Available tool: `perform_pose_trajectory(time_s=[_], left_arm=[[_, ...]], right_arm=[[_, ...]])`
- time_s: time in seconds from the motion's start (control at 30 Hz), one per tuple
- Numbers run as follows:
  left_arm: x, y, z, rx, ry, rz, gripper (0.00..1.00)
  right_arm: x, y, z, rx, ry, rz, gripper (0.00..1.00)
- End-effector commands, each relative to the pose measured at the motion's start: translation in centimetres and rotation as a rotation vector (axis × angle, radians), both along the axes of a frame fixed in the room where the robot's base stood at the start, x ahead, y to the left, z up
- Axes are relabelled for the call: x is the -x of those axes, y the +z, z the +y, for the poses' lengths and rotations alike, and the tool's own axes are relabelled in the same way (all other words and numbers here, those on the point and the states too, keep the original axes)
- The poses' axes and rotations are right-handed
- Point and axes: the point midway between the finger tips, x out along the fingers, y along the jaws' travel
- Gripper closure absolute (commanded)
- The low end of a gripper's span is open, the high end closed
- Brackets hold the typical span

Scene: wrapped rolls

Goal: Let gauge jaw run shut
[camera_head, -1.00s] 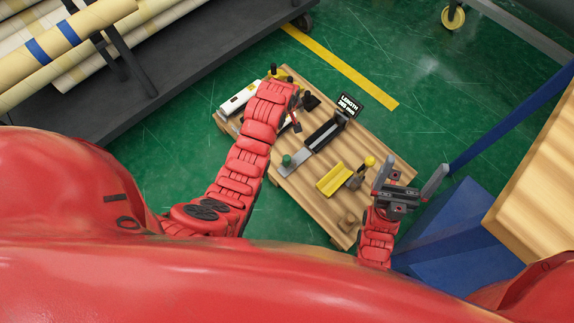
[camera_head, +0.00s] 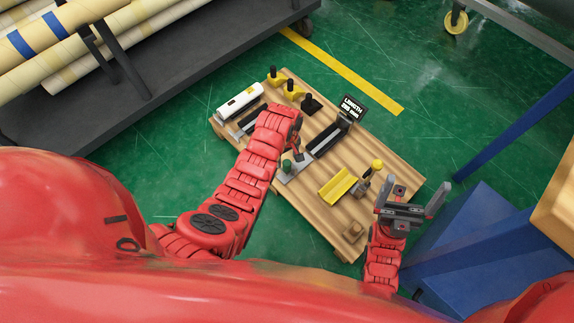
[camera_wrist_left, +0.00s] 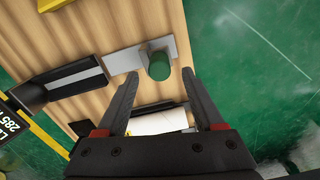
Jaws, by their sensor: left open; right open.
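The length gauge has a black channel (camera_head: 325,140), a display (camera_head: 352,108) reading LENGTH and a grey plate (camera_head: 296,171) with a green knob (camera_head: 287,165). In the left wrist view the green knob (camera_wrist_left: 159,66) stands on the grey plate (camera_wrist_left: 122,62), just beyond and between my left gripper's (camera_wrist_left: 160,76) spread, empty fingertips. Whether the fingers overlap the knob in height I cannot tell. In the head view my left gripper (camera_head: 297,148) hangs close to the knob, partly hidden by its arm. My right gripper (camera_head: 412,198) is open and empty at the board's right edge.
The wooden board (camera_head: 315,220) also carries a yellow trough (camera_head: 339,186), a yellow-knobbed piece (camera_head: 376,166), a white cylinder (camera_head: 240,101) and several black-knobbed pieces. A blue block (camera_head: 480,230) stands right. A dark rack with rolls (camera_head: 60,50) is upper left.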

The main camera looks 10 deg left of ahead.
Motion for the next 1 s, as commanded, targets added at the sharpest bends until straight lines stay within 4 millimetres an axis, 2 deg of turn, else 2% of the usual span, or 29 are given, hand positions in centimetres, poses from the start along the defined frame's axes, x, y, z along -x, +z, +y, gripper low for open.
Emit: perform_pose_trajectory(time_s=[0.03, 0.2, 0.63, 1.0], left_arm=[[0.1, -1.4, 0.0, 0.000, 0.000, 0.003, 0.31], [0.0, -3.4, -0.1, 0.001, 0.000, 0.001, 0.31], [-0.1, -4.0, 0.0, 0.001, 0.000, -0.002, 0.33], [-0.1, -4.0, 0.0, 0.001, 0.000, -0.002, 0.99]], right_arm=[[0.1, -0.7, 0.0, 0.006, 0.000, -0.004, 0.01], [0.3, -1.3, 0.0, 0.020, 0.000, -0.015, 0.01], [0.4, -1.3, 0.0, 0.024, -0.001, -0.021, 0.01], [0.4, -1.3, 0.0, 0.024, -0.001, -0.021, 0.01]])
